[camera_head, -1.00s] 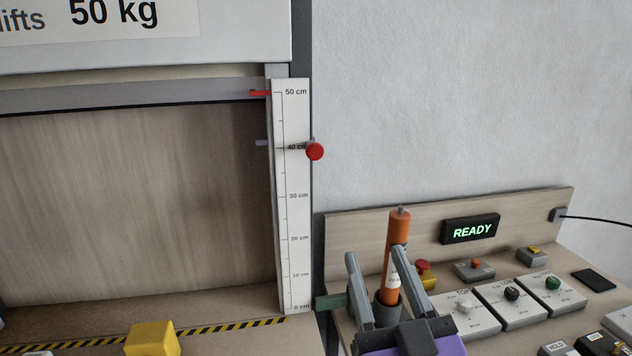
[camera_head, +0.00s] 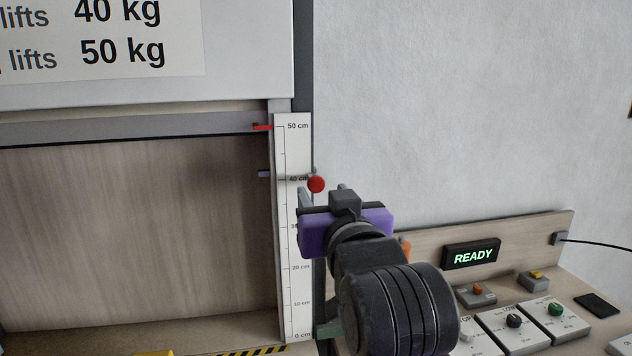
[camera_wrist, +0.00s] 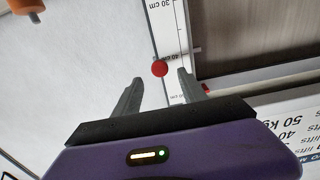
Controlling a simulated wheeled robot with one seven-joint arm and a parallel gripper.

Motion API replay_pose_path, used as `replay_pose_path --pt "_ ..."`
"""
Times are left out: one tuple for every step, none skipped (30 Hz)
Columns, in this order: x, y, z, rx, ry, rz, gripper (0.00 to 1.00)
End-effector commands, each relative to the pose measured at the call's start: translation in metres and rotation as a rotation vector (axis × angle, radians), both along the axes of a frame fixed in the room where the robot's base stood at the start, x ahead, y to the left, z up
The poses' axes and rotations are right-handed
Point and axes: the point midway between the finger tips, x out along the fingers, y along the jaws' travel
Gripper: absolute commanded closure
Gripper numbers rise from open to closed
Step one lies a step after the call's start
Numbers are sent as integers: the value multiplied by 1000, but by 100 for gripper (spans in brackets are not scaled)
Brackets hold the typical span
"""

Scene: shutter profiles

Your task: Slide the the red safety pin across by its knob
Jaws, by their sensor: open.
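The safety pin's round red knob (camera_head: 317,184) stands out at the right edge of the white scale, near the 40 cm mark. The pin's grey tip (camera_head: 263,174) shows at the left of the scale, over the shutter opening. My gripper (camera_head: 324,190) is just below and in front of the knob in the head view, with its fingers partly hidden by its purple body. In the wrist view the red knob (camera_wrist: 159,69) lies slightly beyond the gap between the two open fingers of my gripper (camera_wrist: 158,82). Nothing is held.
The white scale (camera_head: 293,240) runs along the shutter frame, with a red pointer (camera_head: 263,128) near 50 cm. A control panel with a READY display (camera_head: 471,254) and several buttons stands at the lower right. An orange cylinder (camera_wrist: 27,8) shows in the wrist view. The wall at right is clear.

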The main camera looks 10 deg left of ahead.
Motion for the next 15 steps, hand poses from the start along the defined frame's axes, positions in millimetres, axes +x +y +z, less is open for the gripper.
replay_pose_path --pt "7 3 1 -1 3 0 51" --pt "11 4 2 -1 2 1 51" --pt "17 7 1 -1 3 1 51" --pt "22 9 2 -1 2 1 51" --pt "27 10 2 0 1 1 51" --pt "32 13 2 0 1 1 51" --pt "36 14 2 0 1 2 51" --pt "40 16 1 -1 2 2 51" --pt "45 17 2 0 1 2 51" --pt "48 18 2 0 0 2 51" --pt "51 19 2 0 0 2 51" --pt "55 21 1 0 -1 2 51" --pt "56 21 2 1 -2 2 51" --pt "58 22 1 0 -1 1 51" --pt "60 22 0 0 0 1 51"
